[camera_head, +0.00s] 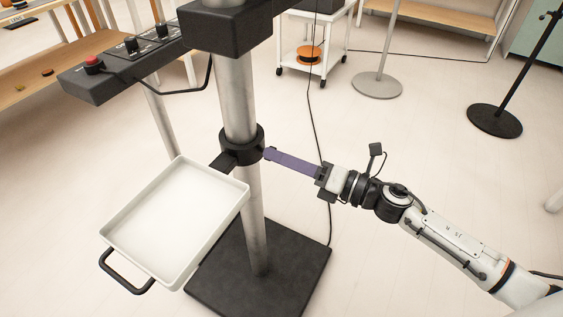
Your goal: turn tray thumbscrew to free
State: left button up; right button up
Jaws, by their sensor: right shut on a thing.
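A white shallow tray (176,214) with a black handle (126,272) at its front left is held by a black collar (242,146) around a grey metal pole (257,222). A flat purple bar (292,161), which looks like the thumbscrew's handle, sticks out from the right side of the collar. My right gripper (322,180) is shut on the outer end of this bar. The screw's thread is hidden in the collar. The tray looks empty and roughly level. My left gripper is not in view.
The pole stands on a dark square base (300,272). A black control box (120,62) with a red button (93,63) is above the tray at left. A white cart (312,47) and two round stand bases are behind. A black cable crosses the floor.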

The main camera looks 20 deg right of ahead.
pick_arm(q)
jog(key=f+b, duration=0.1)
jog(key=b, duration=0.3)
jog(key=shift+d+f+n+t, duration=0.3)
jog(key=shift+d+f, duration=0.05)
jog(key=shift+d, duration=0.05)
pick_arm(e)
jog(key=n, duration=0.8)
jog(key=shift+f, duration=0.15)
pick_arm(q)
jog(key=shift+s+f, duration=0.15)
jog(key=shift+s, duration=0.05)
pick_arm(e)
jog(key=o, duration=1.1)
jog(key=shift+c, duration=0.2)
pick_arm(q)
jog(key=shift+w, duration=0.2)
